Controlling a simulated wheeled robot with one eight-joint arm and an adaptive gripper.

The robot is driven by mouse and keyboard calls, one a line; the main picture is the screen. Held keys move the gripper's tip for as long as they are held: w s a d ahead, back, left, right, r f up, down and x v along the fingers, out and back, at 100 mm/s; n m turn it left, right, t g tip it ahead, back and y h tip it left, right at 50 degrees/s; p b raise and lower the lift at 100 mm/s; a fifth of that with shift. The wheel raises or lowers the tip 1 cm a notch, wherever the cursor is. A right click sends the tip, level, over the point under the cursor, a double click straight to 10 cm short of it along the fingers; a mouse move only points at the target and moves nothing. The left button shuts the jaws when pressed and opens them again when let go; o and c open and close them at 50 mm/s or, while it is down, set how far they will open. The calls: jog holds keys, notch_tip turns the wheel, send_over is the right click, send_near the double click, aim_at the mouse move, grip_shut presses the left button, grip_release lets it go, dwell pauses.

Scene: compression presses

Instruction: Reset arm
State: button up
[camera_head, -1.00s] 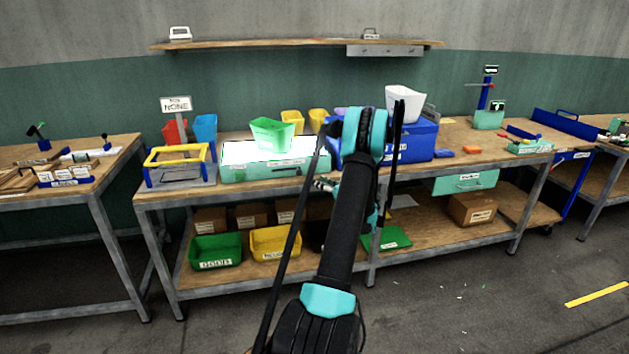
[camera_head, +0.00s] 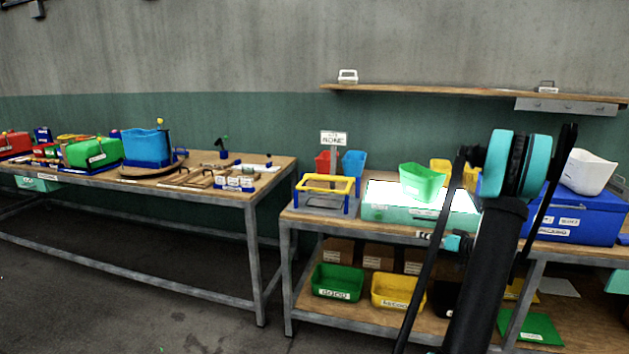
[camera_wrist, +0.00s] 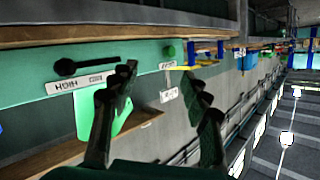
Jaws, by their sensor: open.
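My arm (camera_head: 487,270) rises at the right of the head view, in front of the right-hand bench. In the wrist view, the two dark fingers of my gripper (camera_wrist: 160,76) stand apart with nothing held between them. In the head view my gripper is mostly hidden by the arm.
The right bench carries a lit box (camera_head: 378,212) with a green bin (camera_head: 422,183) on it, a yellow frame (camera_head: 326,184) and a blue box (camera_head: 580,217). A left bench (camera_head: 200,185) holds several bins. Floor (camera_head: 150,290) is open in front of it.

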jog(key=s+a+g+h, duration=0.1)
jog(key=s+a+g, duration=0.2)
jog(key=s+a, duration=0.65)
jog(key=s+a+g+h, duration=0.1)
jog(key=s+a+g, duration=0.35)
jog(key=a, duration=0.75)
jog(key=s+a+f+h, duration=0.1)
jog(key=s+f+h, duration=0.1)
jog(key=s, duration=0.9)
jog(key=s+a+f+m+g+h, duration=0.1)
jog(key=s+f+h, duration=0.1)
jog(key=s, duration=1)
jog(key=shift+s+a+h, duration=0.2)
jog(key=shift+a+h, duration=0.15)
jog(key=shift+h, duration=0.05)
jog(key=shift+g, duration=0.25)
